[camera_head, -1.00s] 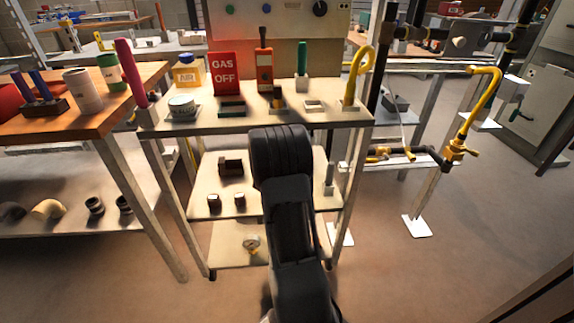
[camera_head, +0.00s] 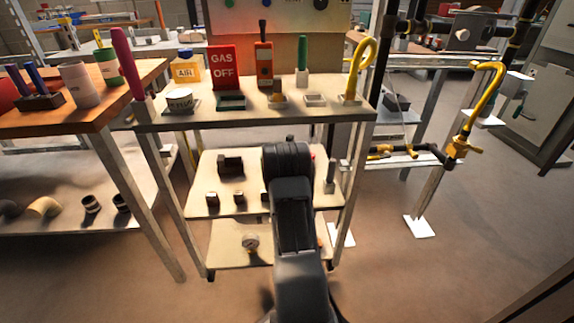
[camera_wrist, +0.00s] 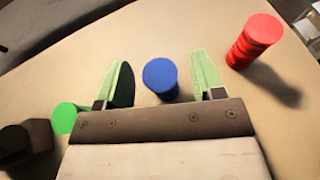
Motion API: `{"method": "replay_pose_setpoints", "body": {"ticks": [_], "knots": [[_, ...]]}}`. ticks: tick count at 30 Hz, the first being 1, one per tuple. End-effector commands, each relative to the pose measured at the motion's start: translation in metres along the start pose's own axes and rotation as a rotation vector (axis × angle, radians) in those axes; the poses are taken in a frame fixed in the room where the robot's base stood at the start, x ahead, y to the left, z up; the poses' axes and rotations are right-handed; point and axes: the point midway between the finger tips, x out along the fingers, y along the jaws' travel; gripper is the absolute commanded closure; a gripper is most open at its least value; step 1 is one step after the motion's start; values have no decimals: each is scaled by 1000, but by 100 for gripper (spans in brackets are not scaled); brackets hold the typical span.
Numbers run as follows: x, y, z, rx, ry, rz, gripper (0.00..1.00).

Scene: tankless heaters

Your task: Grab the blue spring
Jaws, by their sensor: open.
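The blue spring (camera_wrist: 161,77) stands on a pale shelf surface in the wrist view, seen nearly from above. My gripper (camera_wrist: 162,71) is open, with one green finger on each side of the blue spring. Gaps show between the spring and both fingers, so it is not held. In the head view my arm reaches down toward the middle shelf, and its dark wrist hides the gripper and the blue spring.
A dark block (camera_wrist: 25,140) is at lower left. The middle shelf (camera_head: 217,169) sits beneath a tabletop (camera_head: 205,121) bearing several tools.

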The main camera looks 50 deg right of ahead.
Motion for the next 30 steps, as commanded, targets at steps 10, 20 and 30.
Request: {"method": "replay_pose_setpoints", "body": {"ticks": [10, 20, 30], "knots": [[6, 0, 0, -1, 1, 0, 38], [6, 0, 0, -1, 1, 0, 68], [6, 0, 0, -1, 0, 0, 91]]}}
